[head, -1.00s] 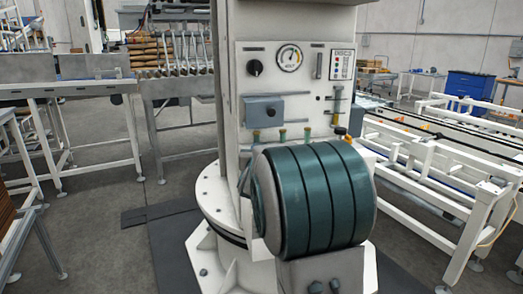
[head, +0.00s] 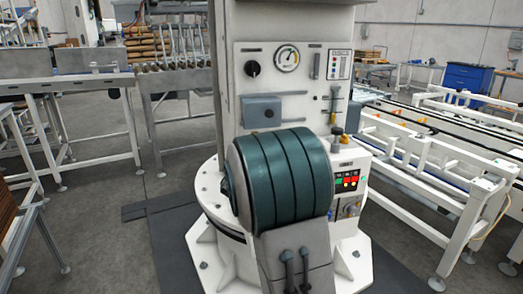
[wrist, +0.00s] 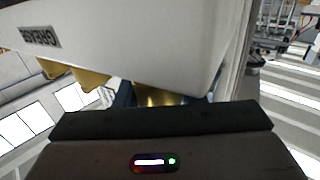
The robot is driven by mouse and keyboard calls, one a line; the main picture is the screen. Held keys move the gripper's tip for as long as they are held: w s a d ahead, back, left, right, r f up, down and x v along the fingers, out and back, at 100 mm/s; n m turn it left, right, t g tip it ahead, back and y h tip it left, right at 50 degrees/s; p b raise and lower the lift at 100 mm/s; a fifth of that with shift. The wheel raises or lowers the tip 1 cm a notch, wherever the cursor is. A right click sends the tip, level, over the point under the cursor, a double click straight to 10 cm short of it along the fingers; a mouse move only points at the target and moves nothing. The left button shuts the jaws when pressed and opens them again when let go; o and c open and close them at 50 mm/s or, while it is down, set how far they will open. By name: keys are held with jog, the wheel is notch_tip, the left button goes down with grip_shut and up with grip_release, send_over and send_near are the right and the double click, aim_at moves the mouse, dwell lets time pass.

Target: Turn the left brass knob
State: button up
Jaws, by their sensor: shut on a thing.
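A brass knob (wrist: 155,99) sits under the edge of the pale control box, between my fingers in the wrist view. My gripper (wrist: 165,96) is shut on this knob, the last of the row at the picture's right in this rolled view. Two more brass knobs (wrist: 90,78) (wrist: 54,69) stand to its left there, apart from my gripper. My green-banded arm hides my gripper and the held knob there.
The machine's panel above carries a black dial (head: 252,68), a pressure gauge (head: 287,58) and a grey box (head: 262,112). Lit buttons (head: 347,181) sit on the control box. White conveyor frames (head: 430,160) stand at right, a roller conveyor (head: 180,83) at back left.

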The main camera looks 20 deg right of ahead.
jog(key=o, duration=1)
jog(key=v, duration=1.4)
jog(key=shift+p, duration=0.3)
jog(key=shift+w, duration=0.1)
